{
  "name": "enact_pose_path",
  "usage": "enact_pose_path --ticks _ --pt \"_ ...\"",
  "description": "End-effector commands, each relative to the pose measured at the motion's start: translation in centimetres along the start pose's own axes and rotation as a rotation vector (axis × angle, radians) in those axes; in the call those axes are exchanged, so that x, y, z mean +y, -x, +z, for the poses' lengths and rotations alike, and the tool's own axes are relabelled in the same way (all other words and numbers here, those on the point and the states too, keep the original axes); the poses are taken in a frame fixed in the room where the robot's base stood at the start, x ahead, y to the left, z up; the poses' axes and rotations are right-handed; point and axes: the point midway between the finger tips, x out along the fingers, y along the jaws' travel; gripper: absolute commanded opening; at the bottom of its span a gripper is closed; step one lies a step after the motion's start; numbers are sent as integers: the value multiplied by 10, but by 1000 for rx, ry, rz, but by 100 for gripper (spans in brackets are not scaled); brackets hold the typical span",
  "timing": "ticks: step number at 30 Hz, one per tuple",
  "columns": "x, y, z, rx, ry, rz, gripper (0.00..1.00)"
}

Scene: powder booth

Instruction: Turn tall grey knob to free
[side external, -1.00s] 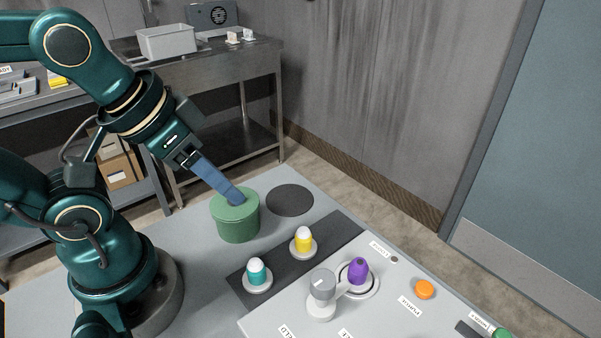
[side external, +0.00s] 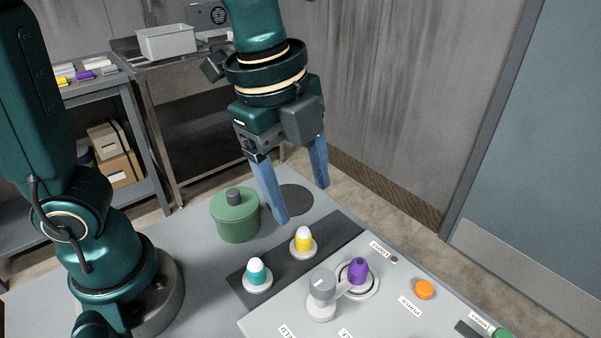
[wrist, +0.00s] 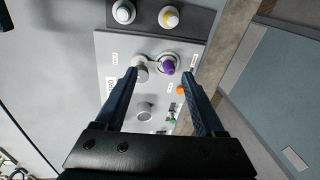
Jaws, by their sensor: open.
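The tall grey knob (side external: 321,288) stands upright on the light panel, with a pale line on its top. A light arm (side external: 344,289) runs from its base toward the ring around the purple bulb-shaped piece (side external: 358,270). In the wrist view the knob (wrist: 141,69) shows beside the left finger, with the purple piece (wrist: 168,67) to its right. My gripper (side external: 302,203) is open and empty, pointing down, above and behind the knob in the side view. Its blue fingers (wrist: 161,71) are wide apart and touch nothing I can see.
A dark strip holds a teal piece (side external: 257,271) and a yellow piece (side external: 303,240). A green lidded pot (side external: 236,216) stands behind. On the panel are an orange button (side external: 424,289), a green button (side external: 502,333) and another grey round knob (wrist: 145,110).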

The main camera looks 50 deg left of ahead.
Motion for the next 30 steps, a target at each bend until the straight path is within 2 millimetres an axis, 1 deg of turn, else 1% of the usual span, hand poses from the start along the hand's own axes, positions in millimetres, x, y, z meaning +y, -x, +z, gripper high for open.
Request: enact_pose_path --ticks 1,3,6,9,14,21,24,30 --pt "2 -9 -13 -9 -82 36 71" --pt "5 -19 -27 -18 -165 72 71" --pt "12 -32 -42 -31 -227 113 71" --pt "19 -42 -49 -43 -263 143 71" --pt "27 -54 -51 -51 -283 160 71" --pt "31 -83 -48 -52 -279 160 71" --pt "32 -91 -48 -51 -279 158 71" --pt "32 -96 -48 -49 -278 154 71"
